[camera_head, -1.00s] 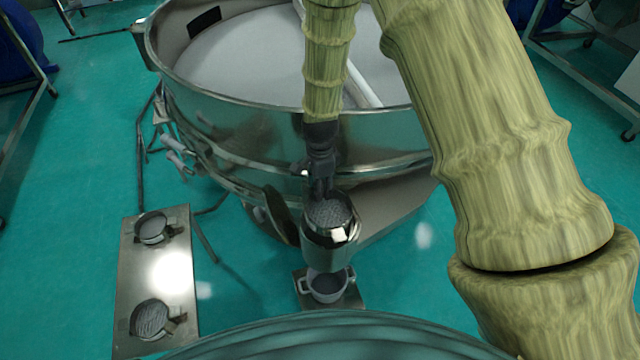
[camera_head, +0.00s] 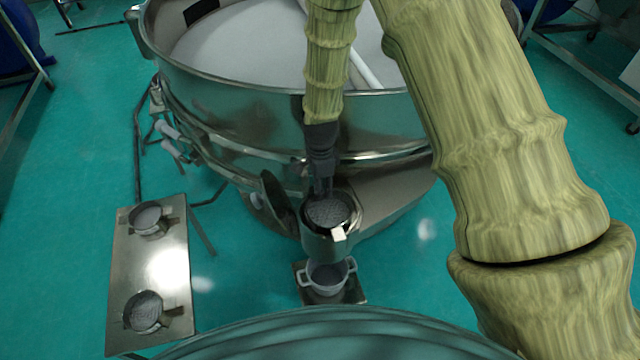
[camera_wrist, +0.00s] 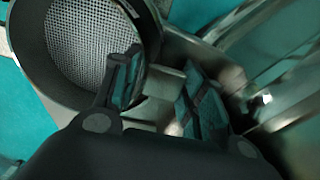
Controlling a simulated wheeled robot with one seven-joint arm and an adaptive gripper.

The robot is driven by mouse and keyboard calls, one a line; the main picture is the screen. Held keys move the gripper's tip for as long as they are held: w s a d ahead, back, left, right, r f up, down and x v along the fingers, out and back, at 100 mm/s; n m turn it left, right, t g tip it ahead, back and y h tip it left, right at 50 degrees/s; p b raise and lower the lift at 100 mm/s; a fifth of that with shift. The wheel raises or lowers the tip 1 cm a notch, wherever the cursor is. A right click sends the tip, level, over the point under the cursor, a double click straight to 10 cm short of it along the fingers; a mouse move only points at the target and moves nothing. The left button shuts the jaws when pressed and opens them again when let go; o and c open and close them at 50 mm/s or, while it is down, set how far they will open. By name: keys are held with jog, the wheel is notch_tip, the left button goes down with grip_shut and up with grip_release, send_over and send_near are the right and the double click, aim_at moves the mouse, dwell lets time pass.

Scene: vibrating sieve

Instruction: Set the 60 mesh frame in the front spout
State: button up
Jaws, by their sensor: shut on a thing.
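The mesh frame (camera_head: 327,212), a round metal ring with a woven wire screen, sits in the mouth of the front spout (camera_head: 322,245). The spout's rim shows around it; I cannot tell whether it is fully seated. No mesh number is readable. My gripper (camera_head: 322,190) is at the frame's far side, with its fingers pointing down. In the wrist view, the fingers (camera_wrist: 165,92) are shut on the frame's metal tab, and the frame's screen (camera_wrist: 90,42) shows at upper left. The fingers hide part of the rim.
An open dark lid (camera_head: 278,203) stands left of the spout. A two-handled pot (camera_head: 327,277) stands below it. A metal stand (camera_head: 155,262) at left holds two more round frames (camera_head: 147,218). The sieve drum (camera_head: 250,115) rises close behind my gripper.

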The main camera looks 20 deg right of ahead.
jog(key=shift+f, duration=0.25)
jog(key=shift+f, duration=0.1)
dwell(0.4)
jog(key=shift+s+f, duration=0.35)
jog(key=shift+f, duration=0.15)
jog(key=o, duration=0.8)
jog(key=shift+b, duration=0.3)
jog(key=o, duration=0.4)
jog(key=shift+w+f, duration=0.1)
jog(key=shift+f, duration=0.05)
jog(key=shift+o, duration=0.2)
jog(key=shift+w, duration=0.15)
jog(key=shift+r, duration=0.25)
